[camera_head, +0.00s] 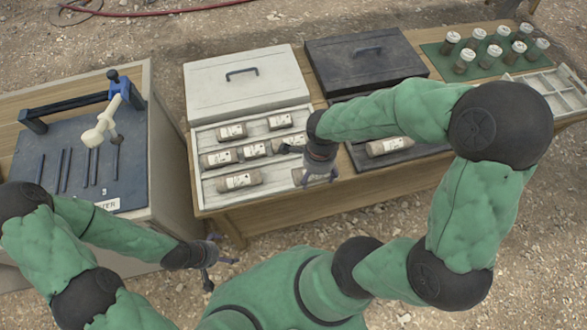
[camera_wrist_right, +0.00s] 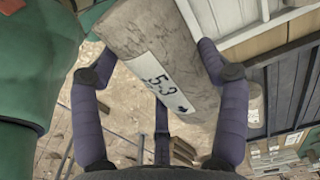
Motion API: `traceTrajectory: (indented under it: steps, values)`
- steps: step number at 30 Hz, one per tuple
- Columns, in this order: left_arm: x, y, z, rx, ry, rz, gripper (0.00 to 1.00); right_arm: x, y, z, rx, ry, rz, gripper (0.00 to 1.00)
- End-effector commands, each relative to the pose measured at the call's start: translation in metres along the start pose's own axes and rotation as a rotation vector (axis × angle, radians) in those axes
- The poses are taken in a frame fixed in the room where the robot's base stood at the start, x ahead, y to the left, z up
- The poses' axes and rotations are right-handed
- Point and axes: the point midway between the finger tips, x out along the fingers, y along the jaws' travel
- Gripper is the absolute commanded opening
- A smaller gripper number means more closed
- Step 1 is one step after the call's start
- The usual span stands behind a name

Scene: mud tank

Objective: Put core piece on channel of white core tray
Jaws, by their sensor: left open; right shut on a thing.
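The white core tray (camera_head: 199,138) sits open on the wooden table in the head view, its channels holding several brown core pieces with white labels. My right gripper (camera_head: 318,174) is over the tray's right end. In the right wrist view the right gripper (camera_wrist_right: 155,75) is shut on a grey-brown core piece (camera_wrist_right: 150,35) labelled "5-3", which it holds tilted. In the head view only a small part of that core piece (camera_head: 298,177) shows beside the fingers. My left gripper (camera_head: 217,262) is open and empty, low in front of the table, apart from the tray.
The tray's white lid (camera_head: 240,92) and a dark lid (camera_head: 365,65) lie behind. A dark tray holds another core piece (camera_head: 388,147) at right. A green mat (camera_head: 440,62) carries several jars. A blue splitter bench (camera_head: 75,150) stands left.

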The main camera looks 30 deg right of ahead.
Motion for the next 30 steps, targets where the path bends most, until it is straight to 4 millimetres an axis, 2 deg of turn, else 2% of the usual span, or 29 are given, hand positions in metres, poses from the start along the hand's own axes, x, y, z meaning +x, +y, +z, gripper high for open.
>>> traceTrajectory:
  steps: [8,15,19,26,30]
  values:
    - [0.012,-0.004,-0.001,0.0,0.0,0.0,0.98,0.021,-0.045,0.016,-0.001,0.0,-0.002,0.16]
    - [0.025,-0.009,-0.001,0.0,0.001,0.0,0.98,0.057,-0.072,0.025,-0.001,0.0,-0.001,0.16]
    - [0.029,-0.011,-0.001,0.0,0.001,0.0,0.98,0.068,-0.082,0.028,0.001,0.0,-0.002,0.16]
    - [0.031,-0.011,-0.002,0.0,0.001,0.0,0.98,0.075,-0.088,0.031,0.002,0.0,-0.004,0.16]
    - [0.037,-0.013,-0.002,0.0,0.001,0.0,0.98,0.089,-0.091,0.032,0.0,0.0,-0.001,0.16]
